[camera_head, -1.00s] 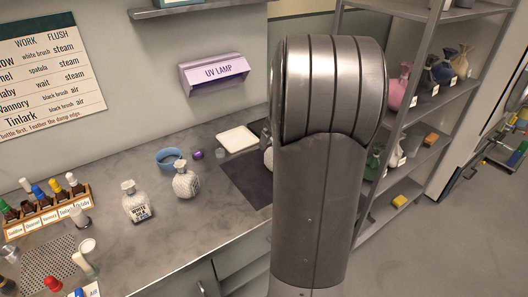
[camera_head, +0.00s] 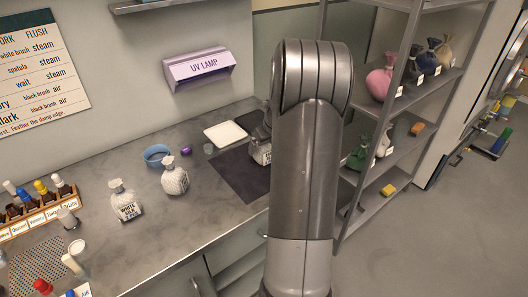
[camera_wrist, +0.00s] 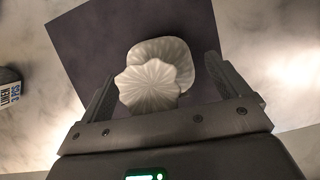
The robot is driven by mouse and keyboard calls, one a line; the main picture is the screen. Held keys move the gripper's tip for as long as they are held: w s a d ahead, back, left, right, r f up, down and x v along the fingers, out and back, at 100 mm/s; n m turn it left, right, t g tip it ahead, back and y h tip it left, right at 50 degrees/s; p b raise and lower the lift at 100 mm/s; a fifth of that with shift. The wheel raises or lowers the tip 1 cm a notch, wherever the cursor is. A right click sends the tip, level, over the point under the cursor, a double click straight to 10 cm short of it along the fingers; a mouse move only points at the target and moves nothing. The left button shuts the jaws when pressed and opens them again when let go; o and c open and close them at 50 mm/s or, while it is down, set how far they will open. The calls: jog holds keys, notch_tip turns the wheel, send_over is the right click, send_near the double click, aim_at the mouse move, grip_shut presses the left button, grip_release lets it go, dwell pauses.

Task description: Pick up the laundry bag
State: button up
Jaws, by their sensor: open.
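A white laundry bag (camera_wrist: 150,90) with a pleated, gathered top stands on a dark mat (camera_wrist: 85,45). In the wrist view it sits between the two spread fingers of my gripper (camera_wrist: 163,68). The fingers are open on either side of the bag; whether they touch it I cannot tell. In the head view the bag (camera_head: 261,155) shows on the mat (camera_head: 232,172) at the counter's right, partly hidden by my arm. Two more white bags stand on the counter, one with a dark-lettered label (camera_head: 125,202) and one quilted-looking (camera_head: 174,180).
A blue ring-shaped bowl (camera_head: 157,155), a purple item (camera_head: 187,151) and a white tray (camera_head: 225,133) lie behind. A UV lamp (camera_head: 198,68) hangs on the wall. A bottle rack (camera_head: 40,213) stands left. A shelf with coloured bags (camera_head: 388,78) stands right.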

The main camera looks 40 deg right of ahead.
jog(key=shift+w+f, duration=0.2)
jog(key=shift+f, duration=0.25)
jog(key=c, duration=1.2)
